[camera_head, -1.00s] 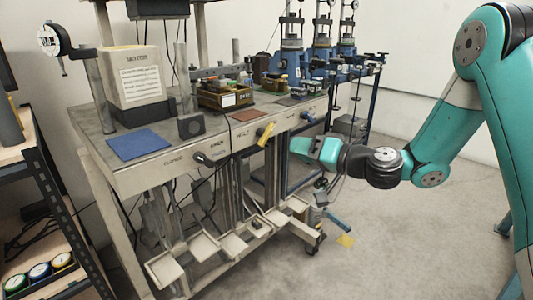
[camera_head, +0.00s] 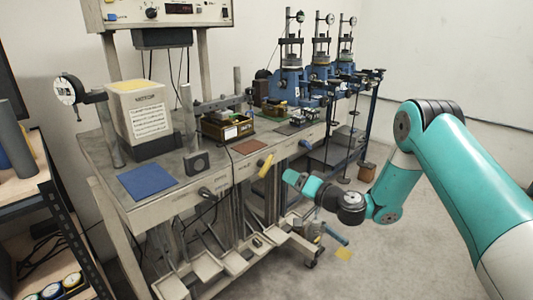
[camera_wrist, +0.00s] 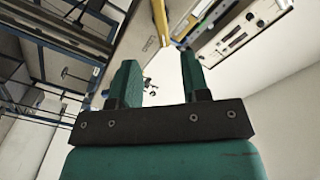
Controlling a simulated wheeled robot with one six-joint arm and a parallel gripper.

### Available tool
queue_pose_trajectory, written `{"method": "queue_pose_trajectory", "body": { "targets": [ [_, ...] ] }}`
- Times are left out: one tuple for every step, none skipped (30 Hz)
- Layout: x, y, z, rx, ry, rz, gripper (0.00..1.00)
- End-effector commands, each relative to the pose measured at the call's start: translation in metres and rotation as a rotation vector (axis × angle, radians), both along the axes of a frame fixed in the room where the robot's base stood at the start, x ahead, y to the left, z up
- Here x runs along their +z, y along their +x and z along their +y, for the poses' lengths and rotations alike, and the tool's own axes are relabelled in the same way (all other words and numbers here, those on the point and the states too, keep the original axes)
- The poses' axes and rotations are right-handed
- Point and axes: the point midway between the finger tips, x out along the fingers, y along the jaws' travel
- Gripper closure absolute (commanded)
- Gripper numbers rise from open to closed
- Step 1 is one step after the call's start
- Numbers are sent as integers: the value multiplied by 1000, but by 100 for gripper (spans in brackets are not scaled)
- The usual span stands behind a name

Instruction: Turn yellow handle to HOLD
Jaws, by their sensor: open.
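The yellow handle (camera_head: 266,166) sticks out from the front panel of the workbench, slanting in the head view. It also shows in the wrist view (camera_wrist: 160,22), ahead of and roughly between my fingertips. My gripper (camera_head: 290,178) is open and empty, just right of the yellow handle and apart from it. Its two green fingers (camera_wrist: 158,62) stand wide in the wrist view. The panel lettering near the handle is too small to read, so I cannot tell which mark it points to.
A dark-ended lever (camera_head: 207,192) sits left on the same panel and a blue handle (camera_head: 305,143) sits right. Pale trays (camera_head: 205,266) stand below.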

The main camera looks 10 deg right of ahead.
Motion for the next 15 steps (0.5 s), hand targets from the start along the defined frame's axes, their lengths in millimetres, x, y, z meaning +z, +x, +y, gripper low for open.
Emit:
{"method": "queue_pose_trajectory", "body": {
  "targets": [
    [6,11,10,7,-4,-10,57],
    [6,17,14,7,-3,-11,57],
    [5,25,19,6,-3,-11,57],
    [4,30,23,6,-3,-10,57],
    [4,36,27,6,-3,-10,57],
    [5,43,32,5,-2,-11,57],
    [4,49,35,6,-3,-10,57],
    [4,54,39,6,-3,-10,57],
    [3,60,43,6,-3,-9,57],
    [3,65,46,5,-2,-9,57],
    [3,69,49,4,-1,-9,57],
    [3,74,52,5,-1,-9,57],
    [2,77,54,5,-2,-9,57],
    [2,80,56,6,-2,-8,57],
    [2,83,58,5,-1,-7,57]
  ]
}}
